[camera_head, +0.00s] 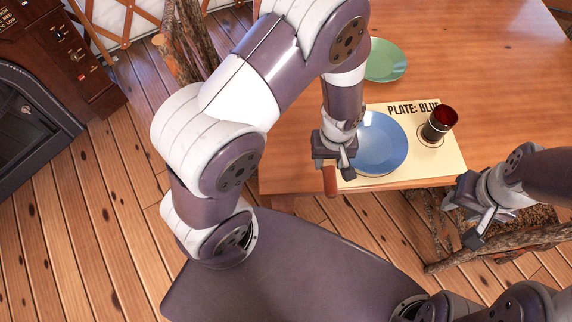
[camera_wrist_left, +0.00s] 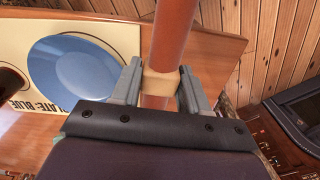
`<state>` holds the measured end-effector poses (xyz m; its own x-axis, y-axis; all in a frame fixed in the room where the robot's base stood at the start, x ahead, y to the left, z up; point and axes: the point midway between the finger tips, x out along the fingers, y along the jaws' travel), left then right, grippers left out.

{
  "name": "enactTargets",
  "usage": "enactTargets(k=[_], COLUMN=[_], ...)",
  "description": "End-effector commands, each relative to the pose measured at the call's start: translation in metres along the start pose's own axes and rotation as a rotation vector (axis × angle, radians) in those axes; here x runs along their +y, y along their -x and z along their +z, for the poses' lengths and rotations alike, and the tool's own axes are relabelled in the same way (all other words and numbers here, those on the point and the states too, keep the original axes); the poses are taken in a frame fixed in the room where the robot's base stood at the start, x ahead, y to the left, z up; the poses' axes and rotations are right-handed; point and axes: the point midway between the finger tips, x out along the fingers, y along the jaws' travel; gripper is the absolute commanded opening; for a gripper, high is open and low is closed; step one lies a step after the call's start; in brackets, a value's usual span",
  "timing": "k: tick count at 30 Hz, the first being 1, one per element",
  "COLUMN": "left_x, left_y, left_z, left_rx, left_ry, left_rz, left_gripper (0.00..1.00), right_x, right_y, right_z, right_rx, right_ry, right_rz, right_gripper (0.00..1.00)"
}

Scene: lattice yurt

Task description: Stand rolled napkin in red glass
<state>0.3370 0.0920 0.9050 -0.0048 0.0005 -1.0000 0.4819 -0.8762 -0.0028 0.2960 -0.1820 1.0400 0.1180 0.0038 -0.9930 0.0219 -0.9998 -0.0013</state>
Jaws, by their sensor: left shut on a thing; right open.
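The rolled napkin (camera_head: 329,181) is an orange-brown roll held in my left gripper (camera_head: 334,160), beside the left edge of the blue plate. In the left wrist view the napkin (camera_wrist_left: 172,35) stands between the two fingers, with a pale band (camera_wrist_left: 160,83) around it where they grip. The red glass (camera_head: 439,122) stands upright on the right part of the placemat, to the right of the plate; its inside looks dark red. My right gripper (camera_head: 474,222) is open and empty, off the table's front edge at the right.
A blue plate (camera_head: 376,143) lies on a cream placemat (camera_head: 440,165) printed "PLATE: BLUE". A green plate (camera_head: 384,60) sits farther back on the wooden table (camera_head: 480,60). A dark stove (camera_head: 30,140) stands at the far left. The table's right and back areas are clear.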

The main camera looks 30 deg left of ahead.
Motion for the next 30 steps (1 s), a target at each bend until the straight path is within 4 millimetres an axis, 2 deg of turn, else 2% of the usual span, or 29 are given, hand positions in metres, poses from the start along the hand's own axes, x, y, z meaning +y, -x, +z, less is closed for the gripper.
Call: enactTargets(k=[2,10,15,17,24,30], left_x=[-0.005,-0.070,-0.097,-0.101,-0.101,-0.101], left_y=[-0.003,-0.046,-0.066,-0.070,-0.108,-0.110], left_z=[-0.004,-0.039,-0.054,-0.056,-0.057,-0.057], left_rx=[0.002,-0.001,0.003,0.002,0.002,0.004], left_ry=[0.041,0.059,0.052,0.049,0.047,0.047], left_rz=[0.003,0.001,0.004,0.004,0.004,0.004], left_gripper=[0.15,0.15,0.15,0.15,0.15,0.15], right_x=[0.000,0.000,0.000,0.000,0.000,0.000], right_y=[0.002,0.011,0.012,0.012,0.014,0.014], right_z=[0.000,-0.001,-0.001,-0.001,-0.002,-0.002], right_rx=[0.000,0.000,0.000,0.000,0.000,0.000], right_ry=[0.000,0.000,0.000,0.000,0.000,0.000], right_rz=[0.000,0.000,0.000,0.000,0.000,0.000], right_gripper=[0.43,0.43,0.43,0.43,0.43,0.43])
